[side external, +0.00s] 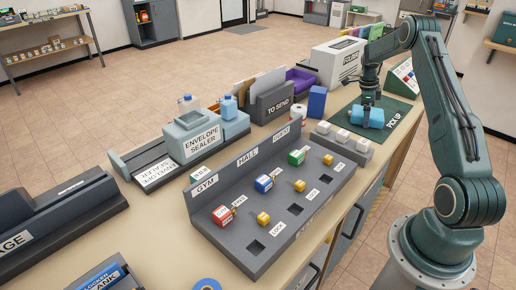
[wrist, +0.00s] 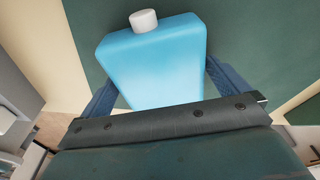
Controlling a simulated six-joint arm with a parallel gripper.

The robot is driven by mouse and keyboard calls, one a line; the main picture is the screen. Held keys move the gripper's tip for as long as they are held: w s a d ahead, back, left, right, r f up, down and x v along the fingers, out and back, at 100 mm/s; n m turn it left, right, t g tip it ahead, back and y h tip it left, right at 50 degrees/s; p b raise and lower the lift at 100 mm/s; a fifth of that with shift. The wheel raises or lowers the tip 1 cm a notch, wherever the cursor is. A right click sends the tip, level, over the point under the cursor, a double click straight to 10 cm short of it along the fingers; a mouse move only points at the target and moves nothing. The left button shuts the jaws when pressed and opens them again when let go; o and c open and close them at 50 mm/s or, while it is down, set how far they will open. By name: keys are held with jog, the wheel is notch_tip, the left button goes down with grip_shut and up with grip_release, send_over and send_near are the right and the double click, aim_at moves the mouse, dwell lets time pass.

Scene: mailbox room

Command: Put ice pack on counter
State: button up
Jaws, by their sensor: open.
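The ice pack (side external: 361,117) is a light blue block lying on the dark green PICK UP mat (side external: 400,104) at the far end of the counter (side external: 165,213). In the wrist view the ice pack (wrist: 152,62) shows its flat blue face and a white cap at the top. My gripper (side external: 368,102) is down at the ice pack from above. In the wrist view my gripper (wrist: 159,78) is open, with one blue finger on each side of the pack. Whether the fingers touch it cannot be told. The pack's near end is hidden by the gripper body.
A row of white buttons (side external: 343,138), a blue box (side external: 317,102), the TO SEND bin (side external: 275,103) and a TOLBOX-like white box (side external: 338,62) stand near the mat. The envelope sealer (side external: 195,137) is farther left.

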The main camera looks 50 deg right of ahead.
jog(key=c, duration=1.1)
jog(key=shift+c, duration=0.2)
jog(key=shift+r, duration=0.2)
notch_tip(320, 180, up, 10)
jog(key=shift+f, duration=0.15)
